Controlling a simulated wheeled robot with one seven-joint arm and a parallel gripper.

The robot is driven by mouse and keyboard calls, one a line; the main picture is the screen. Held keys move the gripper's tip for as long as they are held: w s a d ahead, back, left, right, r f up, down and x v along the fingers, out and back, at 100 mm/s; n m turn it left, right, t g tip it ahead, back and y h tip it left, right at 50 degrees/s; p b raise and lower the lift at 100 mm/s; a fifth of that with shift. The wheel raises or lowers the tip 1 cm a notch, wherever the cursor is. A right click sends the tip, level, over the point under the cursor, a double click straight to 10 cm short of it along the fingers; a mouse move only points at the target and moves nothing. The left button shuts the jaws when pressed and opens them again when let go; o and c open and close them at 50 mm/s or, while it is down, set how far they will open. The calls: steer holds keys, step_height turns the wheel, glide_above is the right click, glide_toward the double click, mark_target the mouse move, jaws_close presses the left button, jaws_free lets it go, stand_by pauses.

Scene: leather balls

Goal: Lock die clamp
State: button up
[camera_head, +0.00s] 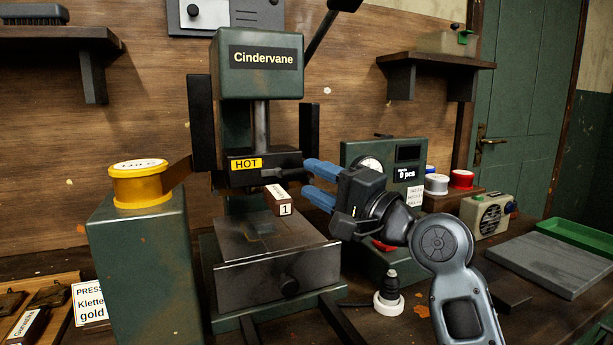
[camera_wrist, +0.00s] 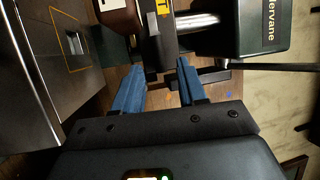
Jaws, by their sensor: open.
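The dark green press (camera_head: 262,82) marked Cindervane has a dark heated head with a yellow HOT label (camera_head: 246,164). A short black lever (camera_head: 289,167), which looks like the die clamp, sticks out from the head's right side. A brown block marked 1 (camera_head: 279,199) shows just below the head; whether it touches the head is unclear. My gripper (camera_head: 308,178) is open and empty, its blue fingers pointing left at the lever's end. In the wrist view the fingers (camera_wrist: 158,72) stand apart on either side of the dark head's near end; contact is not visible.
The press bed (camera_head: 278,240) with a round knob lies below. A green pedestal with a yellow foil reel (camera_head: 140,185) stands left. A counter unit (camera_head: 378,160) stands behind my gripper. A stamp-like tool (camera_head: 389,290) stands on the bench. A grey board (camera_head: 560,263) lies right.

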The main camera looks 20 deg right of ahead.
steer(key=shift+x, duration=1.15)
jaws_close()
